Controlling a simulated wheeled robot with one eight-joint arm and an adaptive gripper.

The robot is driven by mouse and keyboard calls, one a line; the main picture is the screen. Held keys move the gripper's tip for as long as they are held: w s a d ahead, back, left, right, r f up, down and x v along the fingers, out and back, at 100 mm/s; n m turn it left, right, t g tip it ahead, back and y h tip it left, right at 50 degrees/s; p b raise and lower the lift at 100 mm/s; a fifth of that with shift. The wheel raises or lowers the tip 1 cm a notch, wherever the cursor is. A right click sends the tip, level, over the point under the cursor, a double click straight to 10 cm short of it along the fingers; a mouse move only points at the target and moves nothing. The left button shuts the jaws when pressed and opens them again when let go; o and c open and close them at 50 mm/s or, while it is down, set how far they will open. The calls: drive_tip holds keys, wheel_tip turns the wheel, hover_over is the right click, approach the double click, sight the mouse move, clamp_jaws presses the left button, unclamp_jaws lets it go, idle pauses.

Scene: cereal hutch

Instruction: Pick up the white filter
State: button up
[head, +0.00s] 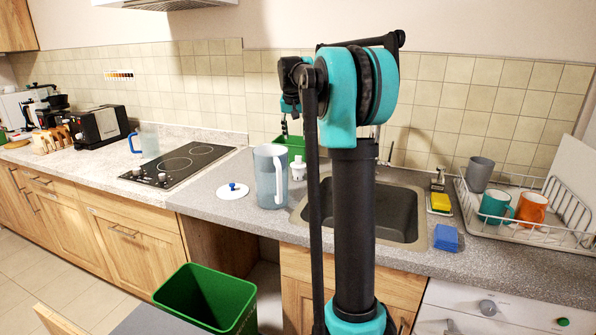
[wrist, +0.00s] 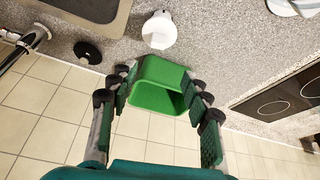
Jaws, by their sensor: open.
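The white filter (head: 298,169) stands on the grey counter between the jug and the sink, partly beside my arm. A white, round-topped piece in the wrist view (wrist: 158,30) looks like the same filter, seen from above near the top edge. My gripper (wrist: 161,80) is open, with its green-padded fingers spread on both sides of a small green container (wrist: 148,122). The container also shows at the back of the counter in the head view (head: 290,142). I cannot tell whether the fingers touch it. The filter lies outside the fingers. In the head view my arm hides most of the gripper.
A translucent jug (head: 267,180) with a white handle stands left of the filter, with a white lid (head: 233,190) beside it. The sink (head: 400,210) is on the right, near a blue sponge (head: 446,238) and a dish rack (head: 540,225). A tiled wall (wrist: 60,105) closes the back.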

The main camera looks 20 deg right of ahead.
hover_over(299, 157)
drive_tip(key=a, duration=0.1)
wheel_tip(299, 157, down, 6)
drive_tip(key=shift+s+f+x, duration=0.1)
drive_tip(key=shift+s+x, duration=0.1)
drive_tip(key=shift+x, duration=0.7)
drive_tip(key=shift+s+f+x, duration=0.1)
drive_tip(key=shift+s+x, duration=0.1)
drive_tip(key=shift+x, duration=0.7)
drive_tip(key=shift+s+x, duration=0.2)
drive_tip(key=shift+x, duration=0.7)
drive_tip(key=shift+d, duration=0.1)
clamp_jaws()
